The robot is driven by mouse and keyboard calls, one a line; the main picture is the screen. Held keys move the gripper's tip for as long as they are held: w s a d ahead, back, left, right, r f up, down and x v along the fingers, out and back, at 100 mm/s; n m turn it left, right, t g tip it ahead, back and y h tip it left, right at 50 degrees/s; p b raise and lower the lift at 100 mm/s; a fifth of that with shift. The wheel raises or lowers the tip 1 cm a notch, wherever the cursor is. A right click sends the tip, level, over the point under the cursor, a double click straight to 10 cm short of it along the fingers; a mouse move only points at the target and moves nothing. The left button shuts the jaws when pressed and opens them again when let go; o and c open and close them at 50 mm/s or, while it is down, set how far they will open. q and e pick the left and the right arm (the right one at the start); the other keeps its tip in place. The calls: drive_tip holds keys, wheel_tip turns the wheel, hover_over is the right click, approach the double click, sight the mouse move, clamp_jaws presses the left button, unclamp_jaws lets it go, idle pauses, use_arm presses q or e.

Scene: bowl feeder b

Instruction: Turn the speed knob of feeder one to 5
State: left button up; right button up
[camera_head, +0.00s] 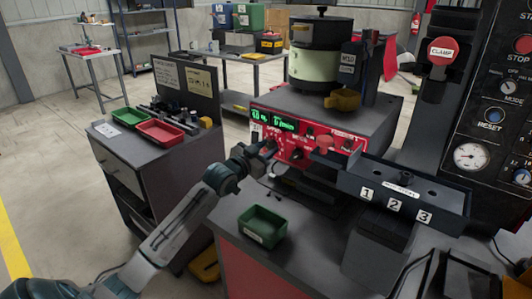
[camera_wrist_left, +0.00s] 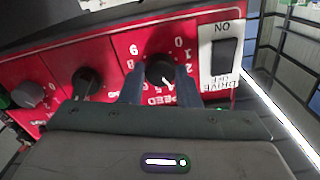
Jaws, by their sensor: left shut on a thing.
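The red control panel (camera_head: 300,150) with green digits is on the front of the bowl feeder (camera_head: 315,65) in the head view. My left gripper (camera_head: 266,149) reaches its left part from the lower left. In the left wrist view the black speed knob (camera_wrist_left: 160,70) sits inside a ring of white numbers, upside down in this view. The two fingers of my left gripper (camera_wrist_left: 160,87) are on either side of the knob, shut on it. I cannot read which number the knob points to. My right gripper is not in view.
The drive switch (camera_wrist_left: 224,62) is right of the speed knob in the left wrist view; another black knob (camera_wrist_left: 87,83) is on its left. In the head view a green bin (camera_head: 263,226) stands below the panel, and a numbered tray (camera_head: 440,205) juts out on the right.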

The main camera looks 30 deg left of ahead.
use_arm(q)
drive_tip(key=m+b, duration=0.1)
drive_tip(key=m, duration=0.2)
drive_tip(key=shift+f+m, duration=0.1)
drive_tip(key=shift+m, duration=0.2)
drive_tip(key=shift+m+b, duration=0.7)
drive_tip(key=shift+m, duration=1.8)
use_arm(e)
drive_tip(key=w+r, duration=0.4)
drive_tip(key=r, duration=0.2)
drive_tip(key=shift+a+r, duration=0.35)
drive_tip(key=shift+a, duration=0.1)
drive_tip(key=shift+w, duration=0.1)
use_arm(q)
drive_tip(key=o, duration=1)
